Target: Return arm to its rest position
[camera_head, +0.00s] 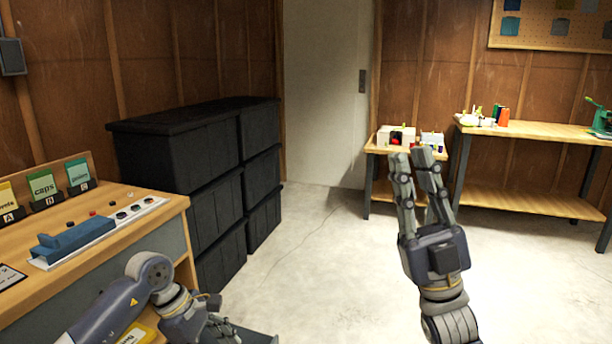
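My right gripper (412,160) is raised in front of me at the right of centre, over the concrete floor. Its two fingers point up and away, with their tips close together in this view. Nothing shows between them, and the angle hides how far apart they are. My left gripper (212,330) is low at the bottom left, beside the near workbench (158,208), and partly cut off by the frame edge. Its fingers are hard to make out, and no held object shows.
A blue device (75,242) and small label stands (45,187) are on the near workbench. Black stacked bins (182,150) stand behind it. A small table (385,150) with white boxes and a longer bench (540,130) stand at the back right. The middle floor (315,260) is clear.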

